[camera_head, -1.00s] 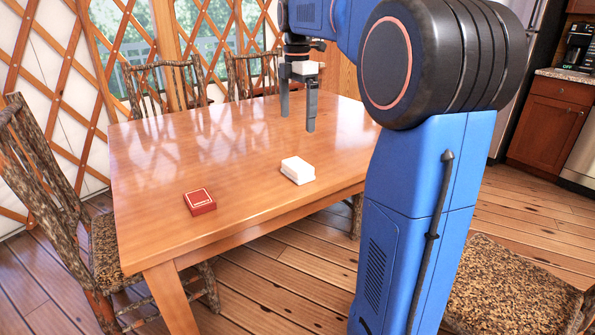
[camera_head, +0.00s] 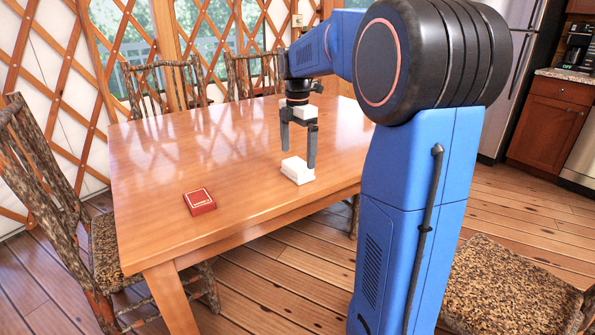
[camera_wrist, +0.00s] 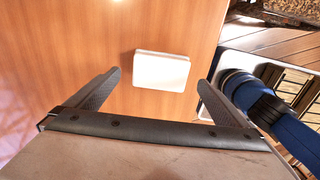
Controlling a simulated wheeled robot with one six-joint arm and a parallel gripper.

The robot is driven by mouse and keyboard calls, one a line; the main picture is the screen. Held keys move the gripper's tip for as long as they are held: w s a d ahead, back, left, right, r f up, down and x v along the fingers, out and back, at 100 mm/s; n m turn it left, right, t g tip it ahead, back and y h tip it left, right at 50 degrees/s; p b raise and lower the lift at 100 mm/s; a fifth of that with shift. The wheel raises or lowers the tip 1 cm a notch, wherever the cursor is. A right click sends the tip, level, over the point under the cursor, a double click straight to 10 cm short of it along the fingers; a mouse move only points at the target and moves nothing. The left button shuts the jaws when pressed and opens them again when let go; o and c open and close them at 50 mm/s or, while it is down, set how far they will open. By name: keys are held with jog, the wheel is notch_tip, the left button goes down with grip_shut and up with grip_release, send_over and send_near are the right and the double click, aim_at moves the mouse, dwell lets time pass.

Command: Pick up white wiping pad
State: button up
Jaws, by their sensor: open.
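The white wiping pad (camera_head: 298,171) is a small white block lying on the wooden table near its right front edge. In the wrist view the pad (camera_wrist: 161,71) lies ahead of and between the two fingers, with bare table around it. My gripper (camera_head: 298,158) is open and empty, pointing down above the table. The wrist view shows the gripper's fingers (camera_wrist: 160,92) spread wider than the pad.
A red box (camera_head: 200,201) lies on the table (camera_head: 150,165) left of the pad. Rustic chairs (camera_head: 60,190) stand around the table, one (camera_head: 515,290) at the lower right. The table between the box and pad is clear.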

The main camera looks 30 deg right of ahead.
aim_at(297, 163)
jog(key=shift+f, duration=2.7)
jog(key=c, duration=1.1)
jog(key=shift+r, duration=0.1)
notch_tip(297, 163, up, 10)
jog(key=shift+f, duration=0.1)
